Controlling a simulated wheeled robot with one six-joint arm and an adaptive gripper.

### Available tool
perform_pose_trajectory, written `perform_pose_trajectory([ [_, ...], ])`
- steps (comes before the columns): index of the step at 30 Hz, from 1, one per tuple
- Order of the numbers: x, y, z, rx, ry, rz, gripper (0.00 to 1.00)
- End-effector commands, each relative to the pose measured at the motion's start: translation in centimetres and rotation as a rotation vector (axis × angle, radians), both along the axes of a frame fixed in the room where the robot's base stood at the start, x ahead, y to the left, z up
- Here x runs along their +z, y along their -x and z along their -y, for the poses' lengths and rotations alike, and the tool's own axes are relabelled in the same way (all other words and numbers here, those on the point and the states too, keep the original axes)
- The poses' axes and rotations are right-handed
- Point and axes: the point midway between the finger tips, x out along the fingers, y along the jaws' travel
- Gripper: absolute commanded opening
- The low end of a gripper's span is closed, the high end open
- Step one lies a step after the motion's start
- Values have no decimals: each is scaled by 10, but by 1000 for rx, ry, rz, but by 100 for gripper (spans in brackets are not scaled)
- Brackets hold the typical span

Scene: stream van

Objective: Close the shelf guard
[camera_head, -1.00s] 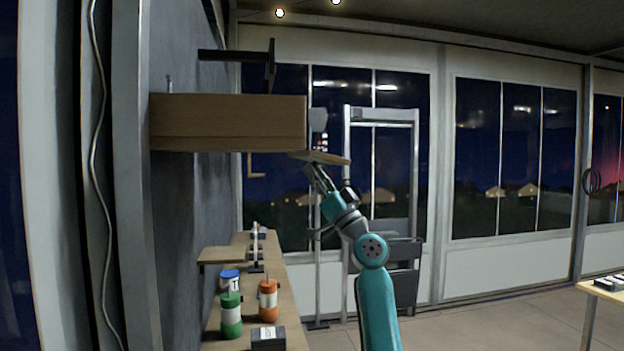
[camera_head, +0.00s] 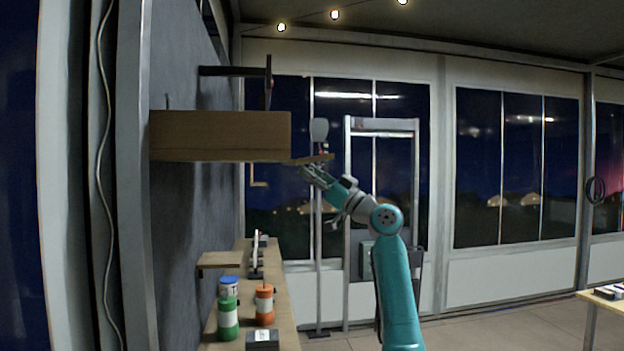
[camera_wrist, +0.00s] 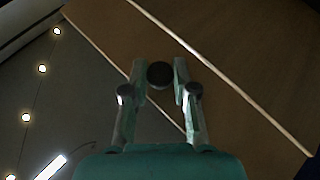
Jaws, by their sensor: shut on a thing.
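The shelf guard (camera_head: 322,157) is a thin wooden flap at the right lower edge of the wooden shelf (camera_head: 215,135). It sticks out from the shelf, its outer edge tilted slightly upward. In the wrist view the guard (camera_wrist: 108,32) is a brown panel with light edges. A round dark knob (camera_wrist: 160,75) stands on it between my two fingers. My gripper (camera_head: 308,172) is just below the guard in the head view. The inside of the shelf is hidden from below.
A dark bracket (camera_head: 245,71) sits on the wall above the shelf. Below, a narrow counter (camera_head: 286,318) holds a green bottle (camera_head: 228,318), an orange bottle (camera_head: 264,305) and a blue-lidded container (camera_head: 229,284). A metal frame (camera_head: 352,230) stands behind my arm.

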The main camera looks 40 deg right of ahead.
Motion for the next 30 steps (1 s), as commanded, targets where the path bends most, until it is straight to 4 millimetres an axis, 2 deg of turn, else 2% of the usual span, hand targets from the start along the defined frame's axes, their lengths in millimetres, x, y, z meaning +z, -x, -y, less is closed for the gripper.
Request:
perform_pose_trajectory([
  [17, 41, 3, 4, -1, 438, -296, 0],
  [30, 70, -3, -5, 0, 783, -531, 0],
])
